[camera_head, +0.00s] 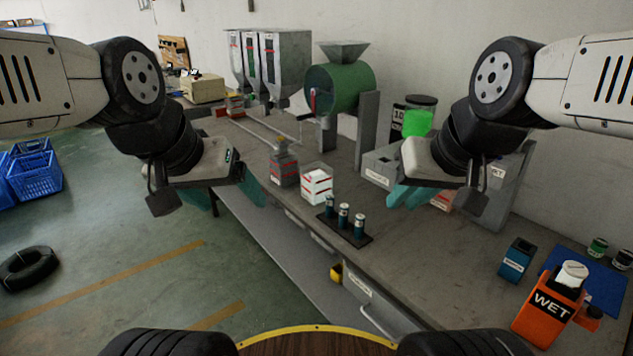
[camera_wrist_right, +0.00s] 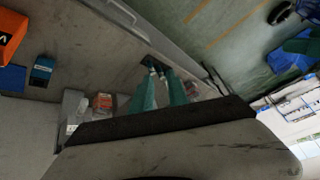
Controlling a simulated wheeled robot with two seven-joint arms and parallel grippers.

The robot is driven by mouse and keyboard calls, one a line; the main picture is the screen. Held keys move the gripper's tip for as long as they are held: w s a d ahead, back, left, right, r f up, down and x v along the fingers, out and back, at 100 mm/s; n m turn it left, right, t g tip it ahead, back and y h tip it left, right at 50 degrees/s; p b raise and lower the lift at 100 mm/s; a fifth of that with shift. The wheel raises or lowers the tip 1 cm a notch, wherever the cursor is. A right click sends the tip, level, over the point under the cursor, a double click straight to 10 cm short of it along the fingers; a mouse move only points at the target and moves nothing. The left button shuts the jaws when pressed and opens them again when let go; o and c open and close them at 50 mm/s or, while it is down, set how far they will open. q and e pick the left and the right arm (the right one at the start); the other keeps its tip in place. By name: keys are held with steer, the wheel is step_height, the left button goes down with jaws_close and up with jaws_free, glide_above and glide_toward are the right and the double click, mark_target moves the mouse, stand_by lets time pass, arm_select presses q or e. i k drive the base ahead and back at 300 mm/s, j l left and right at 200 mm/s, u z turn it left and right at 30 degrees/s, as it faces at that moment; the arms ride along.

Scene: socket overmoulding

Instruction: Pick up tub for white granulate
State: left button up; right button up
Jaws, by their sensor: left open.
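A white tub with red stripes and white contents (camera_head: 317,186), which looks like the tub for white granulate, stands upright on the workbench near its front edge. A dark grey tub with red stripes (camera_head: 284,169) stands just left of it. My left gripper (camera_head: 228,197) is open and empty, left of both tubs and apart from them. My right gripper (camera_head: 412,196) is right of the white tub, also apart and empty. In the right wrist view its teal fingers (camera_wrist_right: 160,90) show a narrow gap.
A black tray with several dark bottles (camera_head: 344,219) sits right of the white tub. A green drum machine (camera_head: 339,88) and grey hoppers (camera_head: 271,60) stand behind. An orange WET container (camera_head: 547,308) and a blue box (camera_head: 516,260) are at right. The bench middle is mostly clear.

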mark_target(316, 177)
steer(key=i+j, duration=0.8)
steer(key=i, duration=0.25)
